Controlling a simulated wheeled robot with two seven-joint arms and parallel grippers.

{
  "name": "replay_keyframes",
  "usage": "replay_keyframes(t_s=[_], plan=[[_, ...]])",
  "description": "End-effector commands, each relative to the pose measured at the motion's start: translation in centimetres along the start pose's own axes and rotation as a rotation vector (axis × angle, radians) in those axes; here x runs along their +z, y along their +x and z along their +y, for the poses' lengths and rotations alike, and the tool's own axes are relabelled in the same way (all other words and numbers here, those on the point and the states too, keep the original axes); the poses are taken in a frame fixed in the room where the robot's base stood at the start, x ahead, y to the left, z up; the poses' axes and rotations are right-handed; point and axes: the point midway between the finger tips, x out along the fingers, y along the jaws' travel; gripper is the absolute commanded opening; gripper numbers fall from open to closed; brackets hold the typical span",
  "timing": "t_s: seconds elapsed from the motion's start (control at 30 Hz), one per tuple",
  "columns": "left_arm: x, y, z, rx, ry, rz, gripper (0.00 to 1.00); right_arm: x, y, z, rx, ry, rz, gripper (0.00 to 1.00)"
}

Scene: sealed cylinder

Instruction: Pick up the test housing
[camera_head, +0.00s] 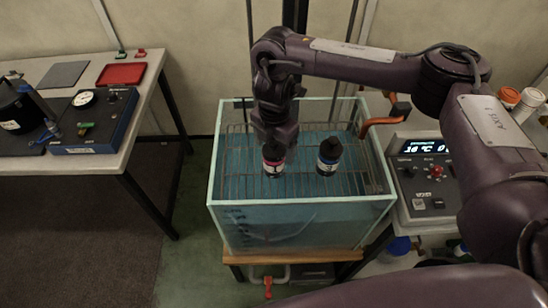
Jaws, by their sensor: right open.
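Two small dark cylinders stand upright on the wire rack in the glass tank. One has a red band and the mark 1 (273,168); the other has a blue band and a mark that looks like 3 (328,160). I cannot tell which is the test housing. My right gripper (275,142) points down over the red-banded cylinder, with its fingers at or just above its top. It is open, and its fingers partly hide the cylinder's top. I cannot tell whether they touch it. My left gripper is not in view.
The glass tank (300,212) has raised walls around the rack (235,170). An orange-brown bent handle or pipe (378,123) is at its right rim, beside a control unit with a lit display (425,172). A left bench holds a gauge box (95,122) and a red tray (121,74).

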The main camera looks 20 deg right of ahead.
Motion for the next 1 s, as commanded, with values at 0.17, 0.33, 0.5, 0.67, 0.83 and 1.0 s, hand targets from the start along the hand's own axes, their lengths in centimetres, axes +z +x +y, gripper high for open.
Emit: replay_keyframes(t_s=[0.17, 0.33, 0.5, 0.67, 0.83, 1.0], plan=[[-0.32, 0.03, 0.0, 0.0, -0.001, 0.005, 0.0, -0.02, 0.44, 0.03, 0.001, -0.001, 0.0, 0.82], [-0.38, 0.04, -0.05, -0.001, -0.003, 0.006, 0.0, -0.02, 0.42, 0.03, 0.001, -0.001, 0.0, 0.75], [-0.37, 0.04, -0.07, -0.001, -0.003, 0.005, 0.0, -0.02, 0.42, 0.03, 0.001, -0.001, 0.0, 0.53], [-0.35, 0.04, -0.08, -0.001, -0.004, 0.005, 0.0, -0.02, 0.42, 0.03, 0.001, -0.001, 0.0, 0.32], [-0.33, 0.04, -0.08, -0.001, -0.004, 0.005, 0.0, -0.02, 0.42, 0.03, 0.001, -0.001, 0.0, 0.1], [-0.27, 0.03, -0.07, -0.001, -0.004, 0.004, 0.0, -0.01, 0.32, 0.09, 0.002, -0.001, 0.0, 0.0]])
